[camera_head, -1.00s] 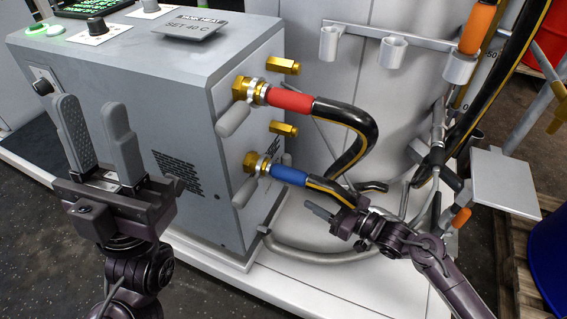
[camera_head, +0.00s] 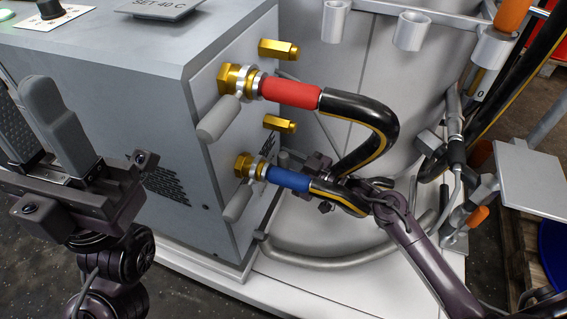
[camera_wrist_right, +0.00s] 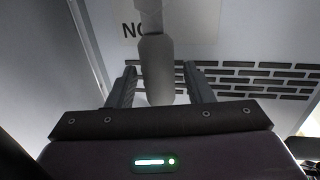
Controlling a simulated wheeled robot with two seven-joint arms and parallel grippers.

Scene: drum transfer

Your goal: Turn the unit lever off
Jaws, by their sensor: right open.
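The grey unit (camera_head: 130,95) stands at left in the head view. Two grey lever handles, an upper one (camera_head: 218,119) and a lower one (camera_head: 238,203), angle down from brass fittings on its right face. My right gripper (camera_head: 314,166) is behind the blue-sleeved hose (camera_head: 288,179), its fingers mostly hidden. In the right wrist view it is open (camera_wrist_right: 160,88), with a rounded grey handle (camera_wrist_right: 157,68) between its fingers; I cannot tell whether they touch or which lever it is. My left gripper (camera_head: 38,125) is open and empty at the left edge, fingers up.
A red-sleeved hose (camera_head: 291,93) loops from the upper fitting close above my right gripper. Grey holders (camera_head: 411,30) line the top. A grey plate (camera_head: 535,182) stands at right. A slotted grille (camera_wrist_right: 262,78) lies behind the handle in the wrist view.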

